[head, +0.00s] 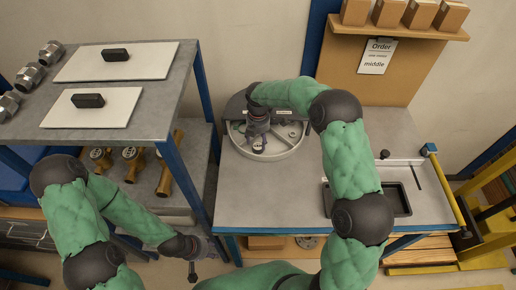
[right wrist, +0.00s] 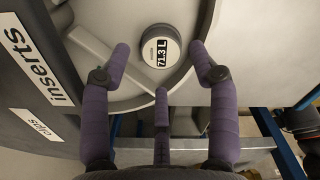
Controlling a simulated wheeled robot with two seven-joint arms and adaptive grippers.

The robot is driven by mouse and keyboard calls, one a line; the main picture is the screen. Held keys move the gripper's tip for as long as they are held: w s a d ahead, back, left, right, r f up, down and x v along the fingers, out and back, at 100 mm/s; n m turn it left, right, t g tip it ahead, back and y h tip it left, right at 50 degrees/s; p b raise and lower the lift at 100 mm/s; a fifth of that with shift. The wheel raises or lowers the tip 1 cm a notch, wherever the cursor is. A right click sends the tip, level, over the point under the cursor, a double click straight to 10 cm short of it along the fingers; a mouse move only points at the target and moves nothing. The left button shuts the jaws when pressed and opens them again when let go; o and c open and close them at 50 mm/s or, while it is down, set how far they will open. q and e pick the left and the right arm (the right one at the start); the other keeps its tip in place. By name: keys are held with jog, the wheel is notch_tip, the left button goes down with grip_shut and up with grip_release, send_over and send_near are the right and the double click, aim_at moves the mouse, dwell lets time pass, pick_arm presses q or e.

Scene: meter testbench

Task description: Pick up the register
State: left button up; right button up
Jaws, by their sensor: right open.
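The register (right wrist: 159,52) is a small round dark-rimmed piece with a white face and a display reading 71.3 L. It sits in a compartment of a round grey divided tray (right wrist: 125,98), whose labels read "inserts" and "clips". My right gripper (right wrist: 159,66) is open, with its purple fingers spread around and just short of the register; I cannot tell whether any finger touches it. In the head view, my right gripper (head: 258,140) hangs over the round tray (head: 285,150) and largely hides the register. My left gripper (head: 193,268) is low at the left, off the bench; its fingers are unclear.
The bench (head: 275,205) has a black-rimmed tray (head: 402,200) and a rail (head: 410,162) at the right. A left shelf holds white plates (head: 115,62) and metal fittings (head: 28,77), with brass meters (head: 130,160) below. An order card (head: 377,57) reads "middle".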

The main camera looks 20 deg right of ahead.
aim_at(257, 146)
notch_tip(257, 146, down, 4)
jog(key=shift+s+a+b, duration=0.1)
jog(key=shift+a+b, duration=0.05)
jog(key=shift+b, duration=0.15)
jog(key=shift+c, duration=0.2)
jog(key=c, duration=0.9)
jog(key=shift+r, duration=0.15)
